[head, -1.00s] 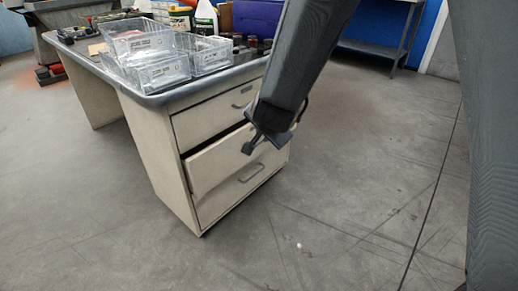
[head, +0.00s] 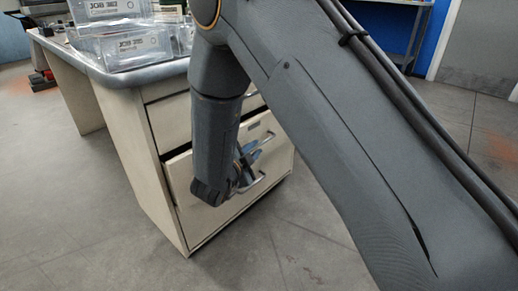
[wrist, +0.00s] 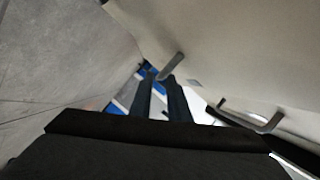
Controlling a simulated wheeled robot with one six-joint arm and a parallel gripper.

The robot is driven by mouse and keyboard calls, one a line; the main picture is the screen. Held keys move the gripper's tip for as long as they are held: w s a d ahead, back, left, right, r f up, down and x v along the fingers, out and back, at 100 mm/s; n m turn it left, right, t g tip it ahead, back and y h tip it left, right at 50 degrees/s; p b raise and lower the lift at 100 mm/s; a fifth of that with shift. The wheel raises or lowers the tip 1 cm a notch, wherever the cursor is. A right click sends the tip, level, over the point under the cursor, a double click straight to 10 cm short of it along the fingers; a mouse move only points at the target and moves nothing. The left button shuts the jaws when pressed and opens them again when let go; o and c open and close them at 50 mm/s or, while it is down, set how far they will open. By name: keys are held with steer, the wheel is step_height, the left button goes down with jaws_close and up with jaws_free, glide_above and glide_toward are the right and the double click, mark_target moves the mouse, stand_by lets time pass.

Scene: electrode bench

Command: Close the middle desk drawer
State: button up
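The middle drawer (head: 178,172) of the cream desk stands partly open, with a dark gap along its top edge. Its bar handle (head: 266,140) is partly hidden by my arm. My gripper (head: 246,162) is low in front of the drawer fronts, pointing to the right across them. In the wrist view, my gripper's two dark fingers (wrist: 160,88) are apart with nothing visible held between them. A bar handle (wrist: 171,67) shows close beside the fingertips; I cannot tell if they touch. Much of the middle drawer front is hidden behind my forearm.
The bottom drawer has its own handle (head: 265,180), just below my gripper. The top drawer (head: 170,120) looks shut. Clear labelled bins (head: 125,45) stand on the desk top. The floor (head: 90,220) in front of and left of the desk is clear.

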mark_target(257, 147)
steer(key=shift+b+x, duration=0.65)
steer(key=shift+x, duration=1.35)
jaws_close()
steer(key=shift+f, duration=0.1)
